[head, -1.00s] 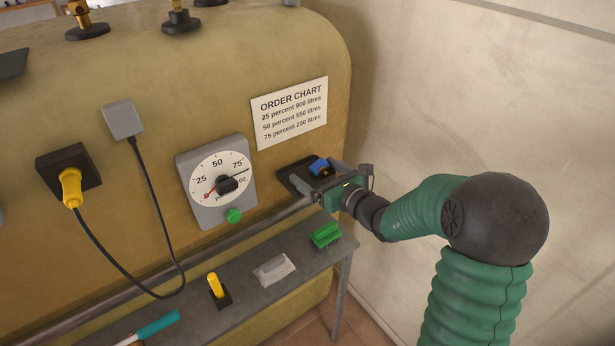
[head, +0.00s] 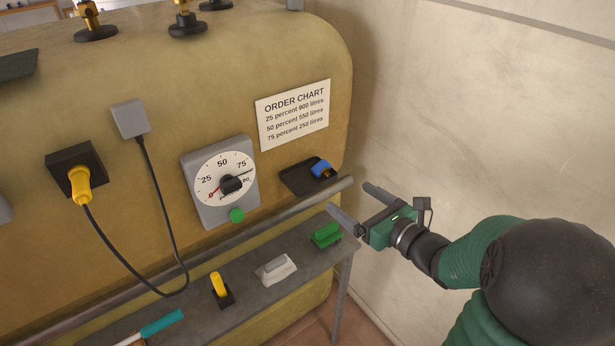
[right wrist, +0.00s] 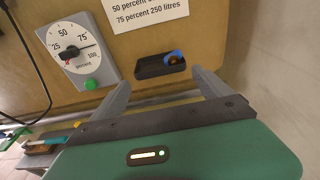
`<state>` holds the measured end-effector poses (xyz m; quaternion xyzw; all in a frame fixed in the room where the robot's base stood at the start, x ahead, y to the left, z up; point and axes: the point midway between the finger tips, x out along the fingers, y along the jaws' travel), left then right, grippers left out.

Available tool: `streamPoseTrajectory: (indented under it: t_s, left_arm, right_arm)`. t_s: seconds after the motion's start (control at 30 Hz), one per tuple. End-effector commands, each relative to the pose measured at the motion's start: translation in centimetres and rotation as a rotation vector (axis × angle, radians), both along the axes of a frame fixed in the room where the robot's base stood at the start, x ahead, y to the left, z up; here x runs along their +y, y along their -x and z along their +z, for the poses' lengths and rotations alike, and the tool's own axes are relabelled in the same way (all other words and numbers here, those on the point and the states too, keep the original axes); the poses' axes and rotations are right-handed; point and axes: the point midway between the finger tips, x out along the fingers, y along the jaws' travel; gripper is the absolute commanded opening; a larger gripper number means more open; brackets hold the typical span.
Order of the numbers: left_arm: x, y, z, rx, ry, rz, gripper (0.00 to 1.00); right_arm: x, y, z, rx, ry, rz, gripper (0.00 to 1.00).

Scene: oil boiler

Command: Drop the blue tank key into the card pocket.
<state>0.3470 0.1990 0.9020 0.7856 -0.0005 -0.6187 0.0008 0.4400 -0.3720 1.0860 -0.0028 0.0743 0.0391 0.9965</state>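The blue tank key (head: 320,168) rests in the black card pocket (head: 299,182) on the tank's front, at the pocket's right end. The right wrist view also shows the blue key (right wrist: 173,55) at the right end of the dark pocket (right wrist: 150,70). How deep the key sits is hard to tell. My right gripper (head: 355,200) is open and empty, to the lower right of the pocket and apart from the key. Its two spread fingers (right wrist: 160,84) show with nothing between them in the right wrist view. My left gripper is not in view.
A grey rail (head: 285,217) runs below the pocket. The shelf (head: 250,299) holds a green block (head: 326,235), a grey block (head: 276,268) and a yellow handle (head: 216,283). The gauge (head: 220,180) is left of the pocket, and the order chart (head: 293,115) above it. The wall (head: 480,110) is at right.

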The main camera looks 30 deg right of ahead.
Motion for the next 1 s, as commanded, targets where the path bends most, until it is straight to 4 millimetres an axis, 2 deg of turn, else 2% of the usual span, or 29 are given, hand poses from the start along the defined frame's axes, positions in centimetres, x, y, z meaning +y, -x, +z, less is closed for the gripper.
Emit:
streamPoseTrajectory:
  t_s: [0.03, 0.1, 0.2, 0.4, 0.77, 0.87, 0.97, 1.0]
  left_arm:
    - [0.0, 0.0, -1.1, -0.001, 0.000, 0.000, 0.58]
    - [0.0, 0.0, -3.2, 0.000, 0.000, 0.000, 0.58]
    - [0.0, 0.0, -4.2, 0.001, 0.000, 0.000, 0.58]
    - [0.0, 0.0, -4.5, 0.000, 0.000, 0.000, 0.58]
    - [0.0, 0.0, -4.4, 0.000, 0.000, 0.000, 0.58]
    - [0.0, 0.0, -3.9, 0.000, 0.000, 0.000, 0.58]
    - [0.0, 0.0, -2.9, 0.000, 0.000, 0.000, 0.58]
    - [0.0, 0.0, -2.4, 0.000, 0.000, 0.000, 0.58]
  right_arm:
    - [-0.2, 1.0, -0.5, -0.003, 0.003, -0.002, 0.88]
    - [-0.3, 1.6, -0.7, -0.007, 0.007, 0.002, 0.88]
    - [-0.3, 2.5, -0.3, -0.003, 0.004, 0.002, 0.88]
    - [-0.3, 3.2, 0.3, 0.001, -0.001, -0.001, 0.88]
    - [-0.3, 3.1, 0.4, 0.004, 0.001, 0.003, 0.88]
    - [1.5, 2.7, -0.6, 0.053, 0.042, 0.068, 0.88]
    - [6.5, 2.7, -3.7, 0.191, 0.185, 0.271, 0.88]
    - [9.2, 3.3, -5.6, 0.262, 0.287, 0.400, 0.88]
